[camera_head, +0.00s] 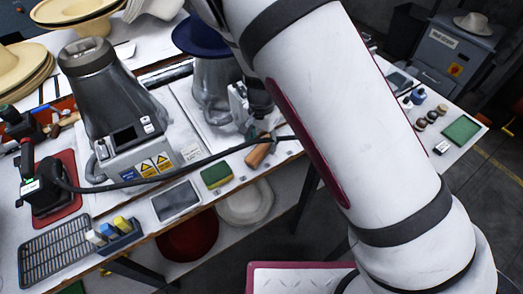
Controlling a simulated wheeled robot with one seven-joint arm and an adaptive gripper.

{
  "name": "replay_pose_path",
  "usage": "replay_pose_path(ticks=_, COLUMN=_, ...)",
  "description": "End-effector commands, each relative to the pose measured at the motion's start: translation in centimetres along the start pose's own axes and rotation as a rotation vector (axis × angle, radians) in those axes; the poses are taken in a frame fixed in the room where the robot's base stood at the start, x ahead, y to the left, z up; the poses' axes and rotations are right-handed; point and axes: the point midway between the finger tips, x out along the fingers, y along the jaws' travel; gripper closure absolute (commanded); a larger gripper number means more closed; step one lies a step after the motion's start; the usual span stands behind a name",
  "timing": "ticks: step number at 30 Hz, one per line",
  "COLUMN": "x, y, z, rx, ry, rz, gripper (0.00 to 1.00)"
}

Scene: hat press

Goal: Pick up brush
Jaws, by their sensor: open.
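A brown, wooden-looking piece that looks like the brush (258,153) lies near the front edge of the white worktable (285,148), in front of the second hat press. My large white arm crosses the view from bottom right to top left and covers part of the table. My gripper (252,122) shows only partly, as dark parts beside the arm just above the brush. It is open. Its fingertips are small and partly hidden, and I cannot tell whether they touch the brush.
A grey hat press (112,100) stands left; another (208,90) under a blue hat (202,36) stands close behind the brush. A black cable (185,166) runs along the front. A green-yellow sponge (216,175) and grey pad (175,200) lie left of the brush.

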Motion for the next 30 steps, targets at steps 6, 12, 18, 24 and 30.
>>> replay_pose_path(ticks=6, x=3.1, y=-0.1, z=-0.3, rx=0.0, ry=-0.001, rz=0.003, gripper=0.43)
replay_pose_path(ticks=12, x=4.3, y=-0.2, z=-0.3, rx=0.0, ry=0.0, rz=0.0, gripper=0.43)
replay_pose_path(ticks=18, x=4.3, y=-0.2, z=-0.3, rx=-0.001, ry=0.0, rz=0.0, gripper=0.46)
replay_pose_path(ticks=24, x=4.3, y=-0.2, z=-0.3, rx=-0.001, ry=0.0, rz=0.0, gripper=0.91)
replay_pose_path(ticks=30, x=4.3, y=-0.2, z=-0.3, rx=-0.001, ry=0.0, rz=0.0, gripper=1.0)
